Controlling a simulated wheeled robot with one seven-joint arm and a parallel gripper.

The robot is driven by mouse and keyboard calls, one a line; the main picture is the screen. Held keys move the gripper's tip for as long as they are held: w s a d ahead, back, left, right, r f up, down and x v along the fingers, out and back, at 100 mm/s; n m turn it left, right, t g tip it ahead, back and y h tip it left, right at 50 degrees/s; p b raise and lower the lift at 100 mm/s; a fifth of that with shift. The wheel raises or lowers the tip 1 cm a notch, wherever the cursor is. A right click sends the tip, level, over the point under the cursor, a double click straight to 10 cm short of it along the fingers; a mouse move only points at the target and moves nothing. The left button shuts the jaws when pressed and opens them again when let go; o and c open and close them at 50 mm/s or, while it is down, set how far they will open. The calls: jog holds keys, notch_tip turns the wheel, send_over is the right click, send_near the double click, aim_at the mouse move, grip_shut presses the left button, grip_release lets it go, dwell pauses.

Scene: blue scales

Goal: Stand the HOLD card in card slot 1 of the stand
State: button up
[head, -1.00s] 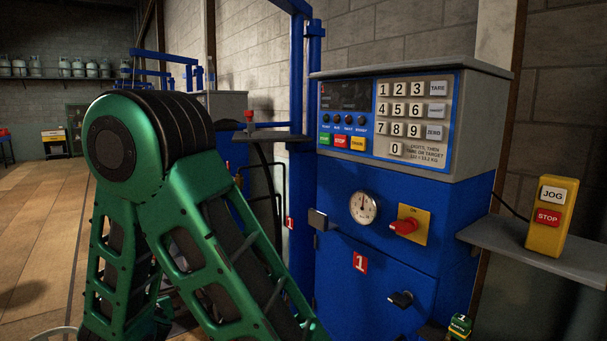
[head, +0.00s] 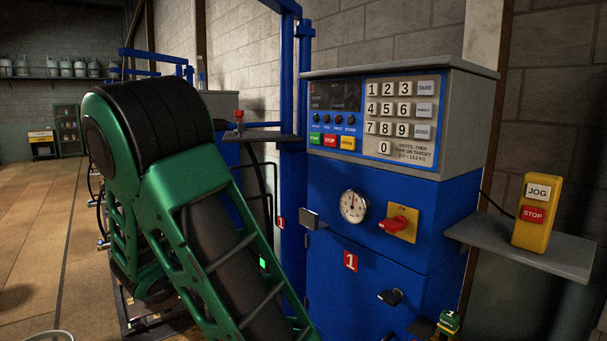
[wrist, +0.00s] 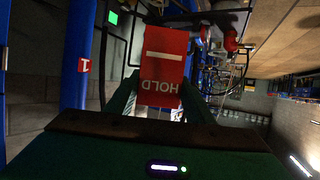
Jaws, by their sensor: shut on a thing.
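The HOLD card (wrist: 165,58) is red with a white bar and white lettering, which reads upside down in the wrist view. My gripper (wrist: 160,100) is shut on the card near its lettered end, with green fingers on both sides. The card's other end points away from the gripper. In the head view my green arm fills the left and middle, and neither the gripper nor the card can be seen. I cannot make out the stand or card slot 1 in either view.
A blue scale cabinet (head: 335,270) with a keypad, gauge and red switch stands right of my arm. A grey shelf (head: 520,245) holds a yellow JOG/STOP box (head: 537,212). A blue post (head: 293,150) rises behind my arm. Open floor (head: 35,215) lies left.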

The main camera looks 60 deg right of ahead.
jog(key=s+d+r+m+g+h, duration=0.2)
jog(key=s+d+r+m+g, duration=0.1)
jog(key=s+d+r, duration=0.4)
jog(key=s+d+r+m+g+h, duration=0.1)
jog(key=s+d+r+m+g, duration=0.2)
jog(key=d+r, duration=0.35)
jog(key=s+d+r+m+g, duration=0.2)
jog(key=s+r, duration=0.1)
jog(key=s, duration=0.2)
jog(key=s+d+r+m+g, duration=0.2)
jog(key=s+d+r, duration=0.1)
jog(key=s+r, duration=0.1)
jog(key=s+d+r+m+g, duration=0.1)
jog(key=s+d+r+g, duration=0.1)
jog(key=s+r+g, duration=0.1)
jog(key=shift+s+d+r+m, duration=0.2)
jog(key=shift+s+r, duration=0.15)
jog(key=shift+s, duration=0.35)
jog(key=shift+s+d+r+m, duration=0.1)
jog(key=shift+s+r+m, duration=0.2)
jog(key=shift+s, duration=0.4)
jog(key=shift+f, duration=3.2)
jog(key=shift+f, duration=0.9)
jog(key=shift+a, duration=0.1)
